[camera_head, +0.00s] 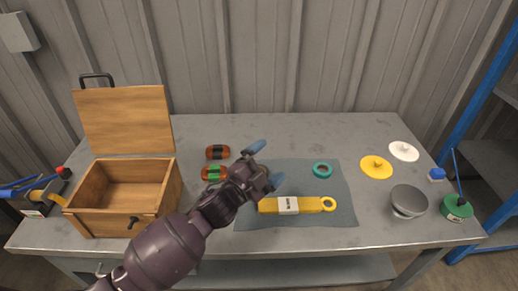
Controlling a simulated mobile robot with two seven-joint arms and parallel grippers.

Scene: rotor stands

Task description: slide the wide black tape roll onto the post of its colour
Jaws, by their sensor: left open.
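My left gripper (268,164) reaches in from the lower left and is open, its blue fingertips spread above the back left part of the grey mat (344,212). I cannot make out a wide black tape roll; the dark gripper and arm hide part of the mat and table. I cannot pick out a black post either. A small teal ring (322,164) lies flat on the mat to the right of the gripper. A green round item (457,208) with a thin blue upright rod stands at the table's right end. My right gripper is not in view.
An open wooden box (110,213) stands at left. Two brown banded cylinders (217,152) lie left of the gripper. A yellow tool (270,206) lies on the mat. Grey bowls (408,199), a yellow lid (376,167) and a white lid (403,151) are at right. The back middle is clear.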

